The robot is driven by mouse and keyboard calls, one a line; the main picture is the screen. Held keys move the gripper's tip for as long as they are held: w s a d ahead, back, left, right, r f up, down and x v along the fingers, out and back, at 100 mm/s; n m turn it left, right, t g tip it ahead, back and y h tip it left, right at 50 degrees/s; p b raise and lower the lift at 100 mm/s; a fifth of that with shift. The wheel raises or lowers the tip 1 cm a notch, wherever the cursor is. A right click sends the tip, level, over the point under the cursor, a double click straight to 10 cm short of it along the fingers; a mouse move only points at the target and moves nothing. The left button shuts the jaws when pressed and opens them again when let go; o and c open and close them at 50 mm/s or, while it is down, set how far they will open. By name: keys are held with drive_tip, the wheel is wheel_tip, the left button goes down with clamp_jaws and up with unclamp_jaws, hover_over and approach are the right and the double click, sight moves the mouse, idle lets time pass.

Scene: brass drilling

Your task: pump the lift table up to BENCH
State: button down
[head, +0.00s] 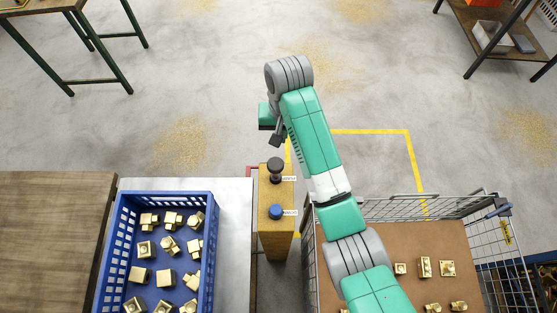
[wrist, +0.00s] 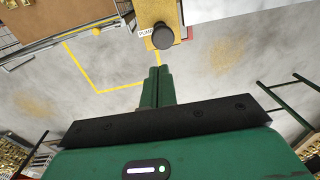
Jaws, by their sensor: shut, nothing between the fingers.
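A wooden control post (head: 277,238) carries a black knob labelled PUMP (head: 276,165) and a blue knob labelled DOWN (head: 276,212). The black knob also shows in the wrist view (wrist: 162,38), just beyond my fingertips. My gripper (wrist: 157,70) is shut and empty, its green fingers together and apart from the knob in that picture. In the head view my gripper (head: 276,139) is just above the black knob in the picture. The lift table's grey top (head: 233,220) lies left of the post and bears a blue crate (head: 210,265) of brass parts. A brown wooden bench (head: 50,240) stands left of it.
A wire cart (head: 490,240) with a brown board and several brass parts stands to the right of the post. Yellow floor lines (head: 408,160) mark a bay behind it. A green-legged table (head: 115,75) and a shelf (head: 490,35) stand farther back. The floor between is open.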

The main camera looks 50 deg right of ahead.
drive_tip(key=shift+w+a, duration=0.1)
drive_tip(key=shift+w, duration=0.05)
drive_tip(key=f, duration=1.4)
drive_tip(key=shift+w+a, duration=0.2)
drive_tip(key=shift+w, duration=0.1)
drive_tip(key=b, duration=0.4)
hover_over(277, 177)
drive_tip(key=f, duration=0.6)
drive_tip(key=shift+w+d+f, duration=0.2)
drive_tip(key=shift+s+f, duration=0.1)
drive_tip(key=shift+f, duration=0.25)
wheel_tip(277, 177, up, 15)
drive_tip(key=p, duration=0.5)
drive_tip(key=shift+s+d, duration=0.2)
drive_tip(key=shift+d, duration=0.1)
